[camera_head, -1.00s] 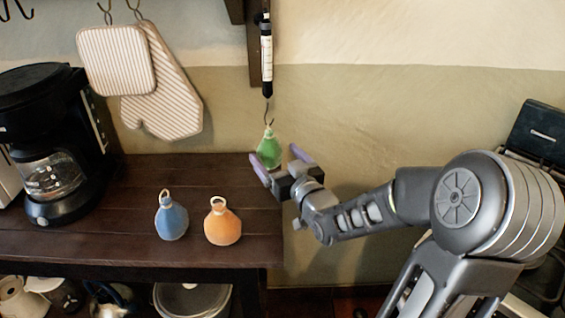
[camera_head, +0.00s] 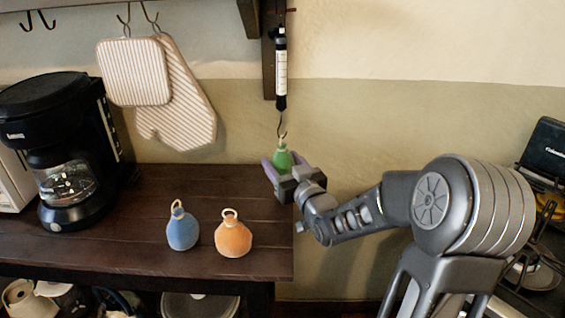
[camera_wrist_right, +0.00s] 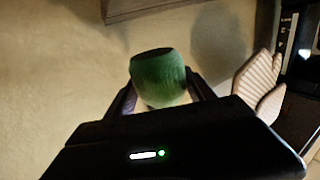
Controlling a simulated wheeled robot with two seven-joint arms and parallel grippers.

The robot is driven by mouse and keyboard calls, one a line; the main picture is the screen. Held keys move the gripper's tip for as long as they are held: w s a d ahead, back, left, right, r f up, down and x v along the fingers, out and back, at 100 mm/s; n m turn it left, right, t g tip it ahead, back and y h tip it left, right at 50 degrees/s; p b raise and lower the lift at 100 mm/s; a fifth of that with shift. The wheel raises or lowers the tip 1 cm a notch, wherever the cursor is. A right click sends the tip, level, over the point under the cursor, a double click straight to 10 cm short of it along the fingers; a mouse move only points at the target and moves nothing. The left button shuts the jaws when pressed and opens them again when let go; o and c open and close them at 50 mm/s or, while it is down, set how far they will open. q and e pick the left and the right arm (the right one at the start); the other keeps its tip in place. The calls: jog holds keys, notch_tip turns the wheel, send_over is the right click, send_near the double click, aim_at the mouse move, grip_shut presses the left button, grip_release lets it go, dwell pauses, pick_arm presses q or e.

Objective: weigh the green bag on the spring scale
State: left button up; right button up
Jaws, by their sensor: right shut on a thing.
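The green bag (camera_head: 283,157) is at the lower end of the spring scale (camera_head: 281,75), with its loop at the scale's hook (camera_head: 282,130). The scale hangs upright against the wall. My right gripper (camera_head: 284,169) is shut on the green bag from below right, and one purple finger shows at the bag's left side. In the right wrist view the bag (camera_wrist_right: 158,78) sits between the two dark fingers. Whether the hook carries any of the bag's weight I cannot tell. My left gripper is in none of the views.
A blue bag (camera_head: 182,228) and an orange bag (camera_head: 233,238) stand on the dark wooden table (camera_head: 120,235). A black coffee maker (camera_head: 65,140) stands at the left. Striped potholders (camera_head: 135,72) hang on the wall. The table's right end is clear.

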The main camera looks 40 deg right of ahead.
jog(key=c, duration=0.9)
jog(key=shift+s+d+r, duration=0.1)
jog(key=shift+d+r, duration=0.05)
jog(key=shift+r, duration=0.5)
jog(key=shift+r, duration=0.35)
jog(key=shift+r+p, duration=0.15)
jog(key=shift+p, duration=0.15)
jog(key=shift+r, duration=0.2)
dwell(0.8)
